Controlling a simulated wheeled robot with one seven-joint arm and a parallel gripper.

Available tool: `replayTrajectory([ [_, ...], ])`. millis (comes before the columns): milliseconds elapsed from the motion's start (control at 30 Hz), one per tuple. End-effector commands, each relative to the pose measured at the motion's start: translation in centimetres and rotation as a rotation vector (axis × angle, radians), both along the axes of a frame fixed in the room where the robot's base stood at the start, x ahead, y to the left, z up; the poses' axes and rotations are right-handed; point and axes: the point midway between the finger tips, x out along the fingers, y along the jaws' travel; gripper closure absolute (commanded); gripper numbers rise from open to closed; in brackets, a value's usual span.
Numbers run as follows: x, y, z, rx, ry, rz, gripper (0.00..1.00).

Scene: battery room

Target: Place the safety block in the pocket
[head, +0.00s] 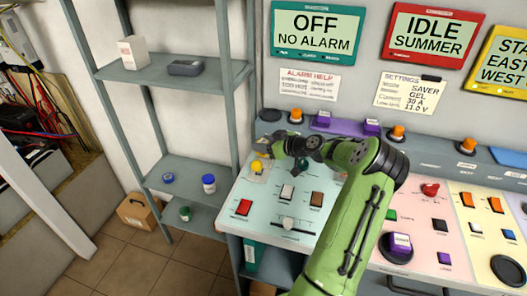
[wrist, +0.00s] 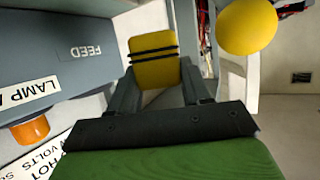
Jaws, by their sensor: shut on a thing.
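The safety block (wrist: 153,68) is yellow with black bands across it. In the wrist view it sits between the two dark fingers of my gripper (wrist: 157,80), which is shut on it. In the head view my gripper (head: 272,149) is over the left end of the console; the block cannot be made out clearly there. I cannot pick out the pocket in either view. A round yellow knob (wrist: 247,26) is close to the right of the block in the wrist view; a yellow knob (head: 257,166) also shows below my gripper in the head view.
The console (head: 262,205) carries several buttons and switches, including a red one (head: 244,207). A grey shelf unit (head: 160,80) stands to its left. A grey housing (wrist: 60,60) with an orange lamp (wrist: 30,131) is left of the block in the wrist view.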

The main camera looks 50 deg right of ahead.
Motion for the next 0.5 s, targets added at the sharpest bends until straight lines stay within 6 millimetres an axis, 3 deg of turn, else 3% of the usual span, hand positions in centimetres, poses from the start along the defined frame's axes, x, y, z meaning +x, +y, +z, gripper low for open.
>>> replayTrajectory([
  [133, 0.0, 0.0, -2.6, 0.003, -0.001, 0.000, 0.83],
  [500, 0.0, 0.0, -3.0, 0.000, 0.000, 0.000, 0.83],
])
